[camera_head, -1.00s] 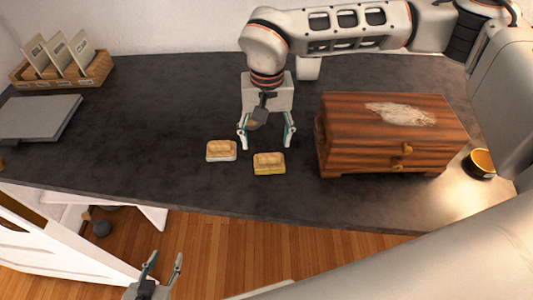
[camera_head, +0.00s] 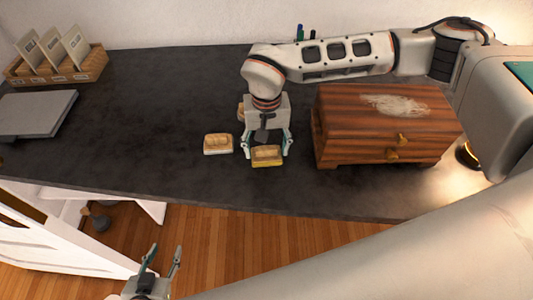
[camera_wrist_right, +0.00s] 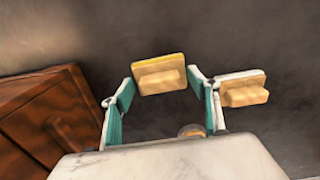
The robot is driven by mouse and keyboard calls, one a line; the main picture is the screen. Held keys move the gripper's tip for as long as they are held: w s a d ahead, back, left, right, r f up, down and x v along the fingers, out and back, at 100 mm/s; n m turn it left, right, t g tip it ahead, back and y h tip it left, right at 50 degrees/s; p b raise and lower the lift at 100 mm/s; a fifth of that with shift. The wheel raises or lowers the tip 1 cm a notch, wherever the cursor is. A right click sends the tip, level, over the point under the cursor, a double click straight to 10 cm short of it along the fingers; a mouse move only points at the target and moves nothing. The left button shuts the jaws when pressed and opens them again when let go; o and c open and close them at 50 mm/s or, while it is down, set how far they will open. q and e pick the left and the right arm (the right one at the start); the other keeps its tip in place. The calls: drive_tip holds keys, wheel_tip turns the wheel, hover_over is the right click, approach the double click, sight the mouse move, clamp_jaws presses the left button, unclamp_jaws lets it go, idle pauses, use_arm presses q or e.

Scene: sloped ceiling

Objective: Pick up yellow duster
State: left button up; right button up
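The yellow duster (camera_head: 267,155), a small block with a wooden grip on a yellow base, lies on the dark countertop. My right gripper (camera_head: 267,150) is open directly over it, with one finger on either side. In the right wrist view the yellow duster (camera_wrist_right: 160,74) shows at the fingertips of the right gripper (camera_wrist_right: 161,88), and I cannot tell whether they touch it. A similar white-based duster (camera_head: 218,144) lies just left of it, and in the wrist view it (camera_wrist_right: 243,89) is beside one finger. My left gripper (camera_head: 161,261) is open and empty, low over the floor.
A wooden chest (camera_head: 385,127) stands close on the right of the right gripper. A round wooden-looking object (camera_head: 241,113) is partly hidden behind the gripper. A grey laptop-like slab (camera_head: 35,113) and a card tray (camera_head: 58,69) are at the far left. The counter's middle left is clear.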

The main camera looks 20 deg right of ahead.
sight(267, 148)
drive_tip(key=c, duration=1)
wheel_tip(267, 148, up, 20)
drive_tip(key=o, duration=0.4)
drive_tip(key=shift+c, duration=1.1)
